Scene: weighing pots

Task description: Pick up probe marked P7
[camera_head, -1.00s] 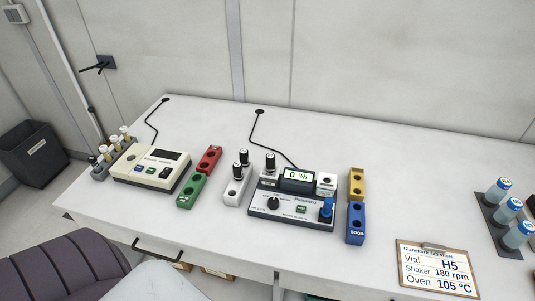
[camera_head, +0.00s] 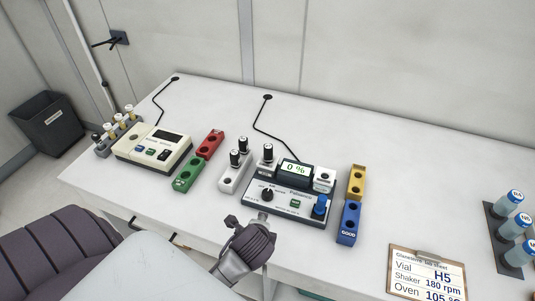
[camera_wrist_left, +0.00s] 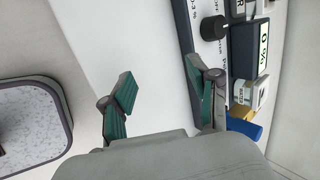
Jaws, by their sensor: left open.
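Two black-capped probes, a front one (camera_head: 235,158) and a back one (camera_head: 242,145), stand upright in a white holder (camera_head: 229,184) left of the meter (camera_head: 290,201). A third black-capped probe (camera_head: 268,153) stands at the meter's back left corner. Their cap marks are too small to read, so I cannot tell which is P7. My left gripper (camera_head: 247,221) is in front of the meter's left part, apart from the probes. In the left wrist view it (camera_wrist_left: 163,88) is open and empty, with part of the meter (camera_wrist_left: 207,55) beyond one finger. No probe is clearly visible there.
A cream instrument (camera_head: 150,151) and a vial rack (camera_head: 104,148) stand at left. Red (camera_head: 210,140) and green (camera_head: 186,182) blocks stand between it and the white holder. Yellow (camera_head: 356,182) and blue (camera_head: 347,222) blocks stand right of the meter. A clipboard (camera_head: 427,277) lies at front right.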

